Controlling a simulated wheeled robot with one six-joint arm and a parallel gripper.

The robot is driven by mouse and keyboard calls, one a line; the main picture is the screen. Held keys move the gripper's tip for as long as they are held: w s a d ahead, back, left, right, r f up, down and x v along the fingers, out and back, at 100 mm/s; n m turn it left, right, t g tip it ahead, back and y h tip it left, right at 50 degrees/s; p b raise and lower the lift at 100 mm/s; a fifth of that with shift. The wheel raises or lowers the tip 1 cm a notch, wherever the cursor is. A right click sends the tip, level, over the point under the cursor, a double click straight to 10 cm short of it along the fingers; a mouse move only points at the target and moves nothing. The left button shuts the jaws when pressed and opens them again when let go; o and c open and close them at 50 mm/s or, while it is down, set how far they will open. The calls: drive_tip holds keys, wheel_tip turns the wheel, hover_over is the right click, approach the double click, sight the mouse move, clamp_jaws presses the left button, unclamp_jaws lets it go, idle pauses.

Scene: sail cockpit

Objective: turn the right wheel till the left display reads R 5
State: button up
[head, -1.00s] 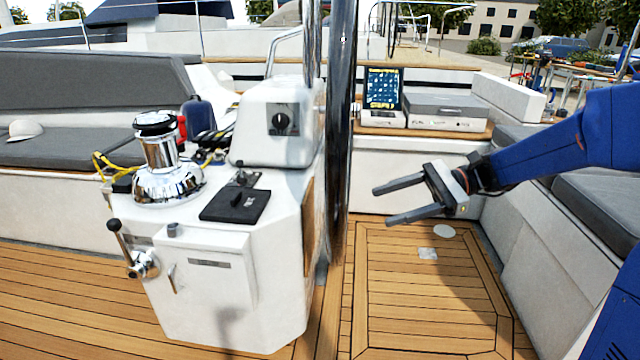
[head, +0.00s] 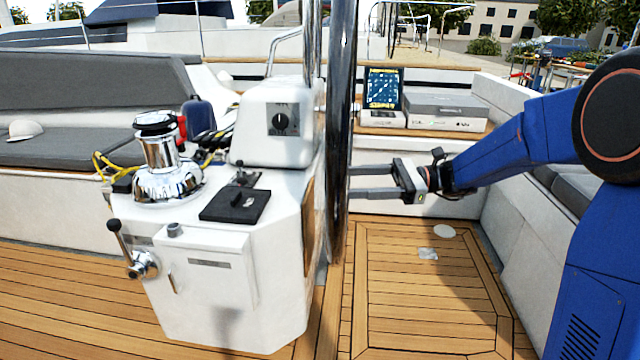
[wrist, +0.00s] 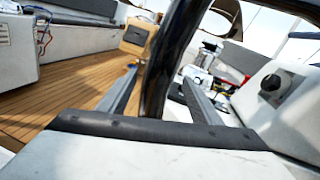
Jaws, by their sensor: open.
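The right wheel (head: 342,110) shows nearly edge-on in the head view as a tall dark, shiny rim beside the white pedestal. My gripper (head: 353,182) is open, pointing left, with its fingertips at the rim. In the wrist view the dark rim (wrist: 162,62) passes between the two spread fingers, which are not closed on it. I cannot tell whether either finger touches it. No display showing a rudder reading can be made out. A lit screen (head: 383,88) with a chart-like picture stands at the back, its text too small to read.
The white pedestal (head: 280,122) with a black knob stands close left of the rim. A chrome winch (head: 160,160) and a crank handle are farther left. Grey boxes (head: 445,108) lie on the bench behind.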

drive_tip(key=s+a, duration=0.1)
drive_tip(key=a, duration=0.8)
drive_tip(key=shift+s, duration=0.3)
drive_tip(key=shift+a, duration=0.1)
drive_tip(key=c, duration=1.4)
drive_tip(key=shift+r, duration=0.1)
drive_tip(key=shift+c, duration=0.2)
